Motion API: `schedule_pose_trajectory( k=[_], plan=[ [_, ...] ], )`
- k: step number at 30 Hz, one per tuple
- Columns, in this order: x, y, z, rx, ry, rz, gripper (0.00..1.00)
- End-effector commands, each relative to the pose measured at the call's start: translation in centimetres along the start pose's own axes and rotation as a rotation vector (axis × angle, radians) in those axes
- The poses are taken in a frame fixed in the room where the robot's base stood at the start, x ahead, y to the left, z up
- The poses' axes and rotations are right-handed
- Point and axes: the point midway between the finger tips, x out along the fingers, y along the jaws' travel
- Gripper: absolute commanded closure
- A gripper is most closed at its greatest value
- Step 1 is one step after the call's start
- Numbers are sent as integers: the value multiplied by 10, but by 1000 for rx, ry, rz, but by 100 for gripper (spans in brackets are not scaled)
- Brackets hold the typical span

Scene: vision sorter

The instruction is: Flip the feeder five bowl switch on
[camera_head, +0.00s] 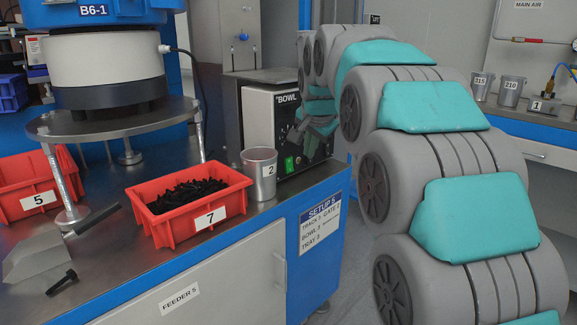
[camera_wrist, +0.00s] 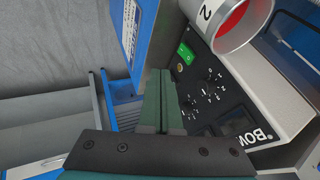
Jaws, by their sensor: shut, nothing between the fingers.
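The feeder 5 bowl control box, marked "BOWL", has a black front panel (camera_head: 262,130) with a green rocker switch (camera_head: 289,164) low on it. In the wrist view the panel (camera_wrist: 217,100) appears turned, with the green switch (camera_wrist: 186,53) near its upper left corner, beside several dials. My gripper (camera_head: 296,137) is in front of the panel, above the switch in the head view, hiding part of the panel. In the wrist view my gripper's fingers (camera_wrist: 161,74) are shut together and empty, their tips just below and left of the switch. Contact with the panel cannot be told.
A metal cup marked 2 (camera_head: 259,174) stands close beside the box. A red bin marked 7 (camera_head: 175,222) holds dark parts, and a scoop (camera_head: 45,258) lies at the front left. The bench front edge is near my arm.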

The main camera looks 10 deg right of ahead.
Motion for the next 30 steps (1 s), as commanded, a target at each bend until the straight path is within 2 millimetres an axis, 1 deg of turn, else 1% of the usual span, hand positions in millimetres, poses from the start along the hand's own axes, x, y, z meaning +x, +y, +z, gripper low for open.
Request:
schedule_pose_trajectory(
  k=[5,8,11,17,25,27,30],
  plan=[
    [2,0,0,0,-1,0,100],
    [8,0,0,0,-1,0,100],
    [18,0,1,0,-3,2,100],
    [50,0,1,0,-4,3,100],
    [104,0,1,-1,-4,4,100],
    [108,-12,1,-2,-1,1,100],
    [114,-23,2,-2,-1,-1,100]
  ],
)
